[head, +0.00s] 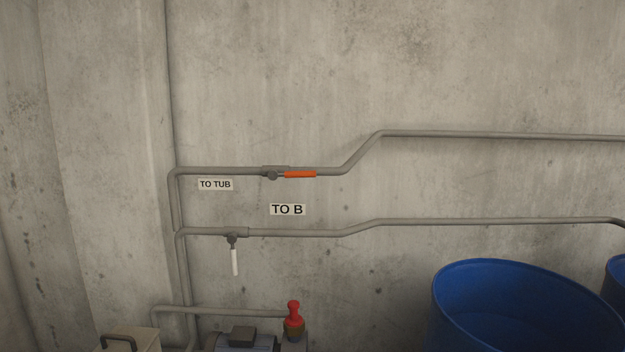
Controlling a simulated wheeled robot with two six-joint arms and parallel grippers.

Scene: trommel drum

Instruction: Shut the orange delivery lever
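The orange lever (300,174) sits on a valve (273,172) in the upper grey pipe. It points right and lies in line with the pipe. A "TO TUB" label (215,184) is on the wall just below that pipe, to the left of the valve. A "TO B" label (287,210) is on the wall between the two pipes. A white lever (235,262) on the lower pipe's valve hangs straight down, across its pipe. Neither of my grippers is in view.
A blue barrel (445,300) stands at the lower right, with another blue barrel (618,285) at the right edge. A motor (245,343), a red-topped fitting (293,312) and a box with a handle (128,344) are at the bottom. The wall around the levers is clear.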

